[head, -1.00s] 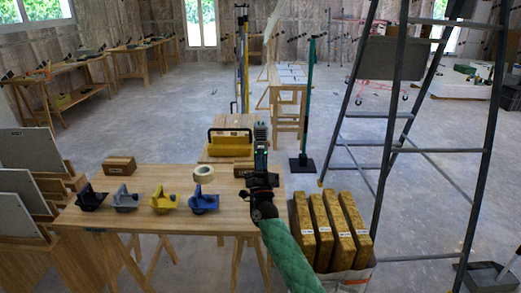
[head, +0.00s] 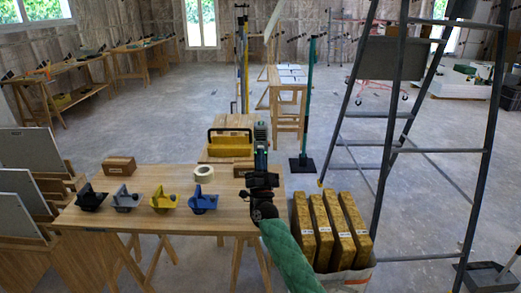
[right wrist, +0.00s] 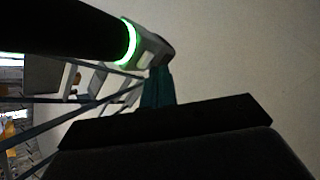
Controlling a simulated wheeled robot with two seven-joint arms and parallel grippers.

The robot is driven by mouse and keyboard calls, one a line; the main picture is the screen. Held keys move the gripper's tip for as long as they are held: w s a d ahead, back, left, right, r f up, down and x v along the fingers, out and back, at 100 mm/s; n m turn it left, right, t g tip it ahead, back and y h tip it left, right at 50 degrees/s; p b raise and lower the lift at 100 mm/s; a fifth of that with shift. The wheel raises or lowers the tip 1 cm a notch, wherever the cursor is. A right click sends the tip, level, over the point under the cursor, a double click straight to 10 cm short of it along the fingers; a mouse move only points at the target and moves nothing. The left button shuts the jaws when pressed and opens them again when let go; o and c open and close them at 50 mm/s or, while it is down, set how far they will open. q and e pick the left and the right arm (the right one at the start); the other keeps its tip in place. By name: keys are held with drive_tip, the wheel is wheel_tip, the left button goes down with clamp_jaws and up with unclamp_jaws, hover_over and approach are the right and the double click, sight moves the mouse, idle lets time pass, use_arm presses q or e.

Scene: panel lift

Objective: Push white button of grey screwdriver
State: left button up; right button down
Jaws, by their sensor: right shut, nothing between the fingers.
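The grey screwdriver (head: 126,199) rests on the wooden table (head: 110,226), second from left in a row of similar tools: a black one (head: 91,198), a yellow one (head: 163,201) and a blue one (head: 203,202). Its white button is too small to make out. My right gripper (head: 260,130) points upward above the table's right end, well to the right of the grey screwdriver and apart from it. It is shut and empty. In the right wrist view, dark gripper parts fill the lower part and no screwdriver shows. My left gripper is not in view.
A roll of tape (head: 203,171), a wooden block (head: 119,166) and a yellow toolbox (head: 231,144) stand behind the tools. Yellow packs (head: 325,232) stand right of the table. A ladder (head: 388,140) is further right. The table's front strip is clear.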

drive_tip(key=shift+w, duration=0.15)
idle(0.3)
drive_tip(key=shift+w, duration=0.3)
drive_tip(key=shift+w+b, duration=0.1)
drive_tip(key=shift+b, duration=0.2)
idle(0.3)
drive_tip(key=shift+s, duration=0.6)
drive_tip(key=shift+p, duration=0.3)
drive_tip(key=s+p, duration=0.2)
drive_tip(key=s, duration=0.4)
